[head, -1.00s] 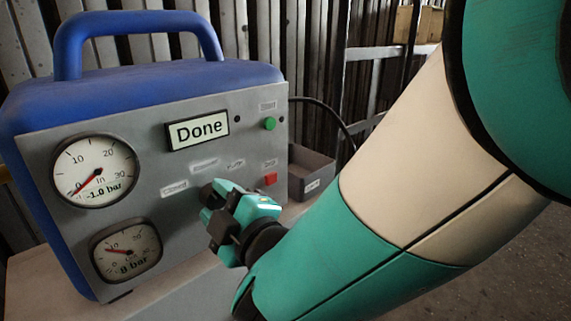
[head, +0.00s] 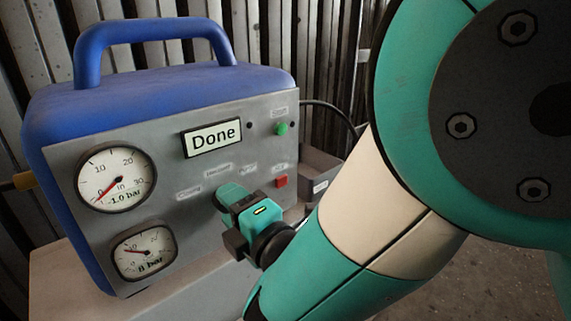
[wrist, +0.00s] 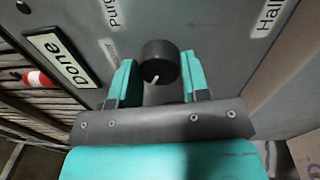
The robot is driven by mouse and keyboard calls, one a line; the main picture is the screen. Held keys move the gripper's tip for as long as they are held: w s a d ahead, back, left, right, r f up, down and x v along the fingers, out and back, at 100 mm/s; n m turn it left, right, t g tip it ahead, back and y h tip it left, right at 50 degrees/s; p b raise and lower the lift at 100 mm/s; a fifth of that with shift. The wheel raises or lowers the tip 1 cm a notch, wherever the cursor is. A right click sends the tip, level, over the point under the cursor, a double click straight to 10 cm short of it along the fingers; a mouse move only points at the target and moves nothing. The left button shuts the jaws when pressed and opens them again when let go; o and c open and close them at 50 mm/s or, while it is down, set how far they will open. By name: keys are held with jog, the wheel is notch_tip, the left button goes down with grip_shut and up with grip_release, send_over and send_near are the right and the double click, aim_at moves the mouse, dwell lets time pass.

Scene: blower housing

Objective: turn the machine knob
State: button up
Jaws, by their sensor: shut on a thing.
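The machine (head: 60,130) is a blue case with a grey front panel. Its black round knob (wrist: 160,60) shows in the wrist view between the two teal fingers of my gripper (wrist: 158,80). A short white mark shows on the knob, near its lower edge in that view. The fingers are shut on the knob, one on each side. In the head view my gripper (head: 232,197) is against the panel below the row of small labels, and it hides the knob. The display (head: 212,138) reads "Done".
Two round gauges, upper (head: 115,179) and lower (head: 144,251), are on the panel's left. A green button (head: 281,129) and a red button (head: 281,182) are on its right. A grey bin (head: 320,170) stands behind at right. The light bench top (head: 65,275) is bare in front.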

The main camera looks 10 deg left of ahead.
dwell(0.4)
jog(key=o, duration=0.9)
jog(key=b+v, duration=1.7)
jog(key=b, duration=0.4)
jog(key=shift+s+d+b, duration=0.15)
jog(key=shift+b, duration=0.2)
